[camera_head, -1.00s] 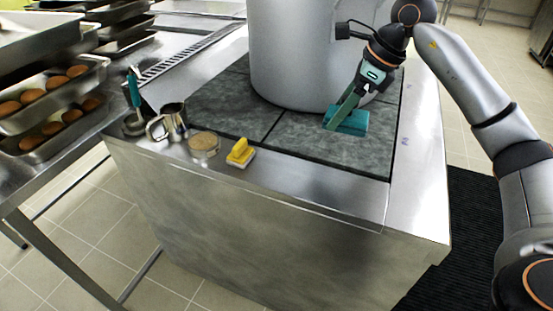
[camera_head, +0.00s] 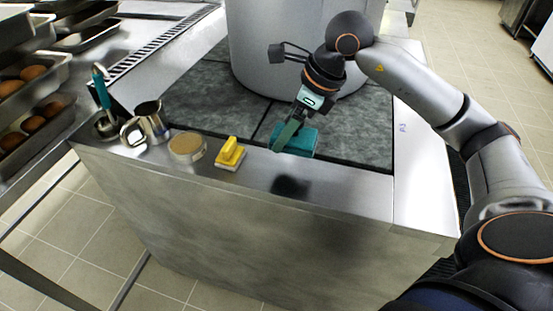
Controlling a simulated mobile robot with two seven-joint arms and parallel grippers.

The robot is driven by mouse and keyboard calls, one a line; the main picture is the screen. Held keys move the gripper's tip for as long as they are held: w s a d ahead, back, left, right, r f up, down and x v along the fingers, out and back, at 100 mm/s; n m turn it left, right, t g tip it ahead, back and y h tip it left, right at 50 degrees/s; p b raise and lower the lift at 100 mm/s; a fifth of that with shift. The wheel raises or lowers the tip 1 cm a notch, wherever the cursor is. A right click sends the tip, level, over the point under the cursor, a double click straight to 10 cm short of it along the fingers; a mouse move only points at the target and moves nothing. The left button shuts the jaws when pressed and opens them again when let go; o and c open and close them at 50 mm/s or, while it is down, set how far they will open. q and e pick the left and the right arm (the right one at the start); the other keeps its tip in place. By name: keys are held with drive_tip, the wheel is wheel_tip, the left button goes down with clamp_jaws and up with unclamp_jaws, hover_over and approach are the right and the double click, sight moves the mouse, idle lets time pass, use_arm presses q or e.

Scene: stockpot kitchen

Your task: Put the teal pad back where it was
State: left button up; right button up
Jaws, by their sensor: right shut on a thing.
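The teal pad (camera_head: 305,141) is a small block in the middle of the head view. My right gripper (camera_head: 287,134) is shut on it from above, its finger lying across the pad's left side. The pad appears raised, over the front edge of the dark stone slab, with a dark shadow or reflection on the steel ledge (camera_head: 345,185) below it. The pad's underside is hidden. My left gripper is not in view.
Farther left are a round tan-topped dish (camera_head: 187,147), a steel pitcher (camera_head: 152,123) and a teal-handled tool (camera_head: 102,91). A large stockpot (camera_head: 285,45) stands behind. The ledge right of the brush is clear.

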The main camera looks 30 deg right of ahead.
sight(269, 170)
drive_tip(key=shift+s+a+f, duration=0.2)
drive_tip(key=shift+a+f, duration=0.8)
drive_tip(key=shift+f, duration=0.25)
drive_tip(key=f, duration=0.3)
drive_tip(key=shift+s+a+f, duration=0.1)
drive_tip(key=shift+a, duration=0.25)
drive_tip(key=shift+f, duration=0.35)
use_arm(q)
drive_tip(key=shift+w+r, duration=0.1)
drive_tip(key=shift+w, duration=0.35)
use_arm(e)
drive_tip(key=shift+f+b, duration=0.1)
drive_tip(key=shift+b, duration=0.2)
drive_tip(key=o, duration=1.3)
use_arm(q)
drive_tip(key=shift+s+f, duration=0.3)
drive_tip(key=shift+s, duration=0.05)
use_arm(e)
drive_tip(key=shift+o, duration=0.2)
